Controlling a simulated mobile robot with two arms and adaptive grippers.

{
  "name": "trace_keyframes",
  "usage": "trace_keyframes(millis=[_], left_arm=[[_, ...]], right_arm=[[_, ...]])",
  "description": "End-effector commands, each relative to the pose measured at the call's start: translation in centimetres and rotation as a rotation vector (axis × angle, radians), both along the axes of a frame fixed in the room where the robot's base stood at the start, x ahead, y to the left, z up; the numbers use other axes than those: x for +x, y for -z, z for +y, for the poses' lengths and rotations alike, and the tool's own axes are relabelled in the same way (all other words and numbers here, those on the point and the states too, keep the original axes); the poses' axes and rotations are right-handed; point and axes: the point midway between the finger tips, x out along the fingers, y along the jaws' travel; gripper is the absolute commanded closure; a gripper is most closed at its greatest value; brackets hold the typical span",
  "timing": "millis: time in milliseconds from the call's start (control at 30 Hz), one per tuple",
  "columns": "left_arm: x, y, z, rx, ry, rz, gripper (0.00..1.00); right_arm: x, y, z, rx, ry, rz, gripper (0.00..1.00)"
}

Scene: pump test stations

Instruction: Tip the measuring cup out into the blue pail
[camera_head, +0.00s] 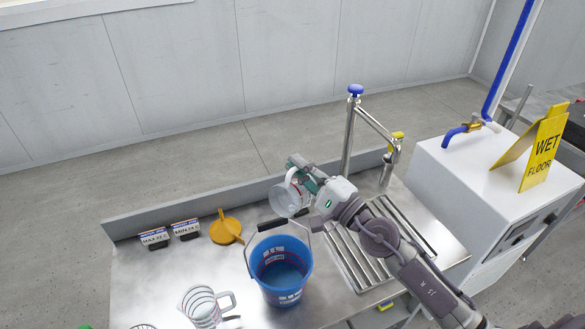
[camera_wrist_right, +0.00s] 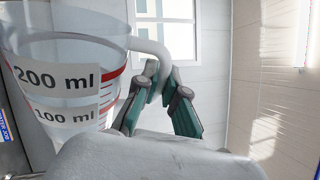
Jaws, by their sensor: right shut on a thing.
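The clear measuring cup (camera_head: 284,200) is held in the air above the back rim of the blue pail, tilted in the head view. In the right wrist view the cup (camera_wrist_right: 68,85) shows red marks and 200 ml and 100 ml labels. My right gripper (camera_head: 302,174) is shut on the cup's handle; its green fingers (camera_wrist_right: 158,88) close around the handle in the wrist view. I cannot tell what the cup holds. The blue pail (camera_head: 266,285) stands upright on the metal counter, with blue inside and its black-gripped bail raised behind. My left gripper is not in view.
A striped jug (camera_head: 203,305) stands left of the pail. An orange funnel (camera_head: 226,230) and two labelled blocks (camera_head: 154,238) (camera_head: 186,229) lie behind it. A tap (camera_head: 349,135), drain grate (camera_head: 365,262) and white cabinet (camera_head: 460,185) with a wet-floor sign (camera_head: 543,152) are right.

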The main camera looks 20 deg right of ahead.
Motion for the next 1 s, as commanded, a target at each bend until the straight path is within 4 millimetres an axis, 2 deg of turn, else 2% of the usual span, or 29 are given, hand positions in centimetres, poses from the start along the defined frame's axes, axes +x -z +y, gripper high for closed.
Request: trace_keyframes(millis=[367,533,1000], left_arm=[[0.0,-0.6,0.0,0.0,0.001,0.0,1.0],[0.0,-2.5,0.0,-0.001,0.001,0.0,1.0],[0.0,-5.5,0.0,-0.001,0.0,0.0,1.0]], right_arm=[[1.1,1.7,-1.9,0.243,-0.002,0.142,1.0],[1.6,1.7,-2.9,0.397,0.0,0.229,1.0],[2.3,3.9,-4.0,0.751,-0.001,0.436,1.0]])
